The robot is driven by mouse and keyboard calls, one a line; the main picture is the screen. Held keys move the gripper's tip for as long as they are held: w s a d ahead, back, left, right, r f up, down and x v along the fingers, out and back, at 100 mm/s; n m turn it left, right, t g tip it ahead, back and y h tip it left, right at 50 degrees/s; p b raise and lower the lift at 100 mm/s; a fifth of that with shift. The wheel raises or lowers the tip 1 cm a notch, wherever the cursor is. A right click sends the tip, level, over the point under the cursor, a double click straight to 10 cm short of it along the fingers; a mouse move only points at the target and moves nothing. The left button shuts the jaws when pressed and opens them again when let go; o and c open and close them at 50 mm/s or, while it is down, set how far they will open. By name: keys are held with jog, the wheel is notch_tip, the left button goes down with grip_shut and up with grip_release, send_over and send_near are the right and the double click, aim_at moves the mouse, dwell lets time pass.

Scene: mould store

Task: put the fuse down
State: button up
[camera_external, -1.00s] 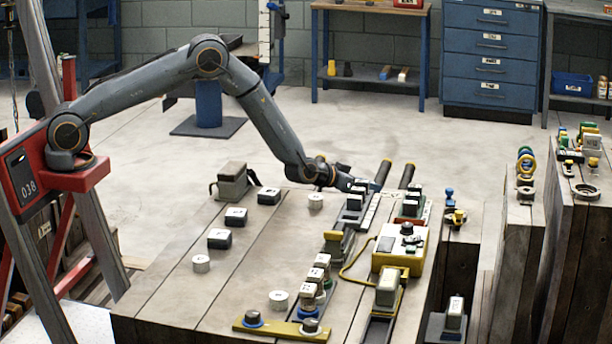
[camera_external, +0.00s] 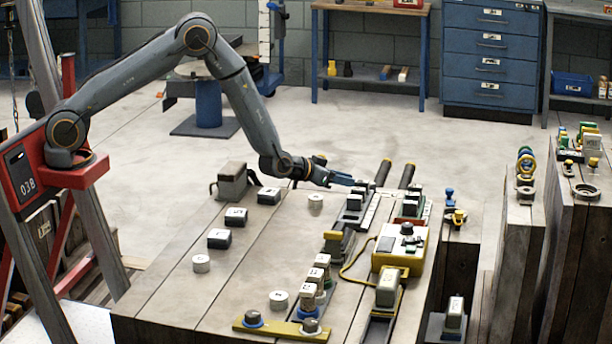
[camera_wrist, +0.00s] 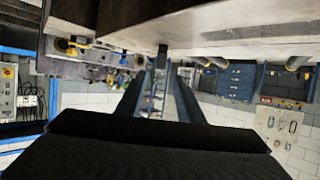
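My gripper (camera_external: 345,180) reaches out level, low over the far edge of the wooden bench (camera_external: 240,275), close to the upright blocks in a dark holder (camera_external: 351,217). In the wrist view my gripper's two dark fingers (camera_wrist: 160,78) stand apart, with background showing between them, so it looks open. A small brownish stub (camera_wrist: 162,56) shows near the fingertips; I cannot tell what it is or whether it is touched. I cannot pick out the fuse with certainty among the small blocks and cylinders.
A yellow control box (camera_external: 400,252) and a second block holder (camera_external: 410,220) are at the right. Two dark handles (camera_external: 383,172) stick up at the far edge.

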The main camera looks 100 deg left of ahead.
jog(key=shift+v, duration=1.75)
jog(key=s+d+r+m+g+h+p, duration=0.1)
jog(key=s+d+r+m+h+p, duration=0.1)
jog(key=d+r, duration=0.45)
jog(key=s+d+r+m+h+p, duration=0.2)
jog(key=s+d+r+h, duration=0.1)
jog(key=d, duration=0.6)
jog(key=s+d+r+m+g+h+p, duration=0.1)
jog(key=s+d+r+m+h+p, duration=0.1)
jog(key=d+r, duration=0.45)
jog(key=s+d+r+m+g+h+p, duration=0.2)
jog(key=s+d+p, duration=0.1)
jog(key=s+d, duration=0.7)
jog(key=s, duration=0.2)
jog(key=shift+s+d+r+g, duration=0.3)
jog(key=shift+s+d+g, duration=0.05)
jog(key=shift+s+g, duration=0.05)
jog(key=s+d+g, duration=0.1)
jog(key=s, duration=0.5)
jog(key=s+d+g+p, duration=0.1)
jog(key=s+d+g, duration=0.1)
jog(key=s, duration=0.4)
jog(key=s+d+m+g, duration=0.1)
jog(key=s+d, duration=0.1)
jog(key=s, duration=0.4)
jog(key=shift+d+f+g+h, duration=0.1)
jog(key=shift+f+g+h, duration=0.2)
jog(key=shift+g, duration=0.1)
jog(key=shift+c, duration=1.2)
